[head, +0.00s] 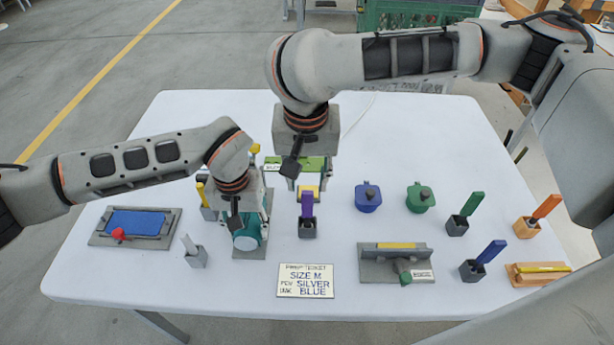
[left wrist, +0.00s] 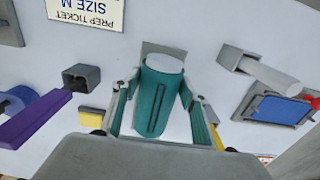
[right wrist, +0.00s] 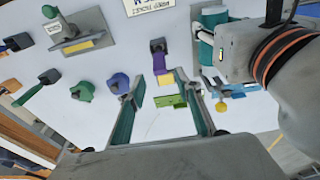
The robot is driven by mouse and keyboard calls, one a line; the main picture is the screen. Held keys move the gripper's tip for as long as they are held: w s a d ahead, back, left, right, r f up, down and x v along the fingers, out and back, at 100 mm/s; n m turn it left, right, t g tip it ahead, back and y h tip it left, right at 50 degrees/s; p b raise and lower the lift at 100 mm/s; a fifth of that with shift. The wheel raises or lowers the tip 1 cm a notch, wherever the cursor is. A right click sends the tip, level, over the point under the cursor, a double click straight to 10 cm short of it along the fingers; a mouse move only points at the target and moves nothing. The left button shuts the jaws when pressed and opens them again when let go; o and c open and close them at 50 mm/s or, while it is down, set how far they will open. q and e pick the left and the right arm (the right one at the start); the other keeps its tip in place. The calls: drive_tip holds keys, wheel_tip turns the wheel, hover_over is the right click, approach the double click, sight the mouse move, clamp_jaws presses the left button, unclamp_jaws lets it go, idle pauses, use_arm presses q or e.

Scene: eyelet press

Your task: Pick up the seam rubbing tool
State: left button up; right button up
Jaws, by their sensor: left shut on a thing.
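My left gripper (head: 236,220) is shut on a teal cylinder (left wrist: 158,100) with a pale end. In the left wrist view its fingers lie along both sides of the cylinder. In the head view the cylinder (head: 246,239) sits low at the front of a grey base, partly hidden by the gripper. I cannot tell for sure which item is the seam rubbing tool. My right gripper (right wrist: 158,82) is open and empty, high over the table near a green piece (right wrist: 172,102).
Handled tools stand in grey blocks: white (head: 189,244), purple (head: 307,204), green (head: 472,204), blue (head: 491,251). An orange one (head: 546,207) has an orange block. A blue-padded tray (head: 135,222) lies left. Ticket (head: 306,280) and grey fixture (head: 375,268) are at the front.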

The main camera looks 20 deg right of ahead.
sight(311, 193)
drive_tip(key=shift+o, duration=0.6)
drive_tip(key=shift+w+d+r+g, duration=0.3)
drive_tip(key=shift+d+r+g, duration=0.2)
drive_tip(key=shift+g, duration=0.2)
drive_tip(key=shift+f+y, duration=0.15)
drive_tip(key=shift+y, duration=0.15)
wheel_tip(311, 193, down, 6)
drive_tip(key=shift+f, duration=0.1)
drive_tip(key=shift+w+a+f, duration=0.15)
drive_tip(key=shift+f, duration=1.2)
drive_tip(key=shift+w+a+f, duration=0.1)
drive_tip(key=shift+f, duration=1.2)
clamp_jaws()
